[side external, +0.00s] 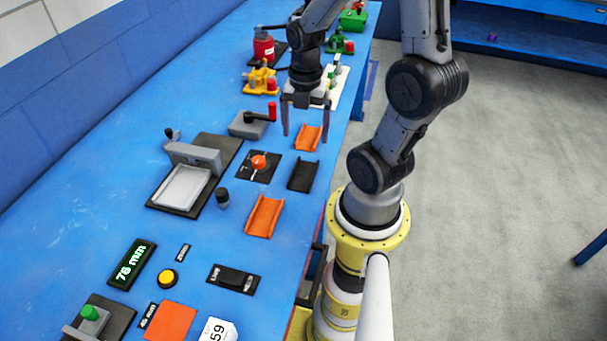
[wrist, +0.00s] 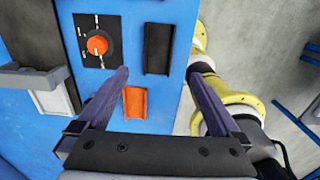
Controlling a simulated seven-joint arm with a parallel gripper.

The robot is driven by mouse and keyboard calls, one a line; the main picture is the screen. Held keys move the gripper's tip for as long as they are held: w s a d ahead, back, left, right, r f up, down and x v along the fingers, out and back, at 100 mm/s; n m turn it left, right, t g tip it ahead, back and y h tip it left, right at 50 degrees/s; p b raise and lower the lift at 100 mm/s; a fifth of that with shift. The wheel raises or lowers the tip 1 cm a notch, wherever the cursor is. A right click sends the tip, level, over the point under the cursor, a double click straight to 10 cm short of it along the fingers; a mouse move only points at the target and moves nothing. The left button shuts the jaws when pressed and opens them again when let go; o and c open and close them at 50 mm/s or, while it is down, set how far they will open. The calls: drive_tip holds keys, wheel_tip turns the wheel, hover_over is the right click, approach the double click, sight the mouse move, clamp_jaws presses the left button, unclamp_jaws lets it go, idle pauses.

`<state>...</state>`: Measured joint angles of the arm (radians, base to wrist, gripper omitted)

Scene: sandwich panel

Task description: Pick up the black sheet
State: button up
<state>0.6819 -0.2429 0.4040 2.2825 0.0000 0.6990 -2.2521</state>
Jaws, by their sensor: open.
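The black sheet (side external: 303,175) lies on the blue table between two orange pieces, near the table edge on the robot's side. In the wrist view the black sheet (wrist: 158,48) is a dark upright rectangle with raised side edges, ahead of the fingertips. My gripper (side external: 306,138) is open and empty, with its fingers pointing down above the table near the far orange piece. In the wrist view my gripper (wrist: 160,78) has its two fingers spread wide on either side of the lower orange piece, and nothing is between the tips.
Orange trays (side external: 264,216) and (side external: 307,137) flank the sheet. A black plate with an orange knob (side external: 258,162) lies left of it. A grey press (side external: 186,181) and a small black knob (side external: 222,197) stand further left. The yellow base is mine, beside the table edge.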

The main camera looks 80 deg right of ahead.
sight(304, 174)
wheel_tip(304, 174, down, 12)
drive_tip(key=shift+w, duration=0.15)
idle(0.4)
